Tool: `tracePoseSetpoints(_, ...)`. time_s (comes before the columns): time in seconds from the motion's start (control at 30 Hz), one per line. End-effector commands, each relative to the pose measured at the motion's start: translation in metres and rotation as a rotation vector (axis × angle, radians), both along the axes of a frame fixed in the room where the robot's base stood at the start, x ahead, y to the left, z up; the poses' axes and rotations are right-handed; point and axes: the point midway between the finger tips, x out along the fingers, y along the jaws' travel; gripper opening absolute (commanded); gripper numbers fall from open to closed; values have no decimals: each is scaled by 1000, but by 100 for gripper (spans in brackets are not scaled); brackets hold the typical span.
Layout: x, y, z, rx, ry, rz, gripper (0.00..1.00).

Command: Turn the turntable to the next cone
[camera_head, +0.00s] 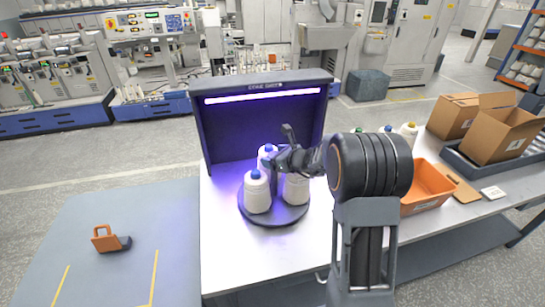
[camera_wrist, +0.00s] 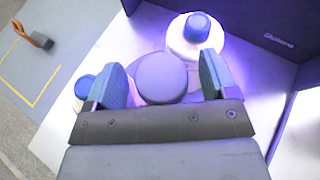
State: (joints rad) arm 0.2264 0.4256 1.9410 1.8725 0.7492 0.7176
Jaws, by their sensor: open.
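The dark round turntable (camera_head: 276,214) sits on the white table in front of a violet-lit booth. White cones with blue tips stand upright on it: one at front left (camera_head: 257,196), one at the back (camera_head: 267,154) and one at right (camera_head: 297,190), partly hidden by my arm. My gripper (camera_head: 274,162) is over the turntable among the cones. In the wrist view my gripper (camera_wrist: 163,68) is open, with a round grey knob (camera_wrist: 162,78) between its fingers; contact cannot be told. One blue-tipped cone (camera_wrist: 197,30) stands beyond the fingers, another (camera_wrist: 84,88) shows at left.
The booth (camera_head: 262,90) closes off the back of the turntable. An orange bin (camera_head: 428,190), cardboard boxes (camera_head: 497,135) and a cone with a yellow tip (camera_head: 409,132) are at right. An orange-handled object (camera_head: 106,238) lies on the floor mat at left. The table's front is clear.

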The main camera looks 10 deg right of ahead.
Motion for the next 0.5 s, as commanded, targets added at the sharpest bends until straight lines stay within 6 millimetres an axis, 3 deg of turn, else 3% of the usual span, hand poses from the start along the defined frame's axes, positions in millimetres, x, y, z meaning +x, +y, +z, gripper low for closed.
tracePoseSetpoints(0.13,0,0,0,0,0,1,78)
tracePoseSetpoints(0.5,0,0,0,0,0,1,43)
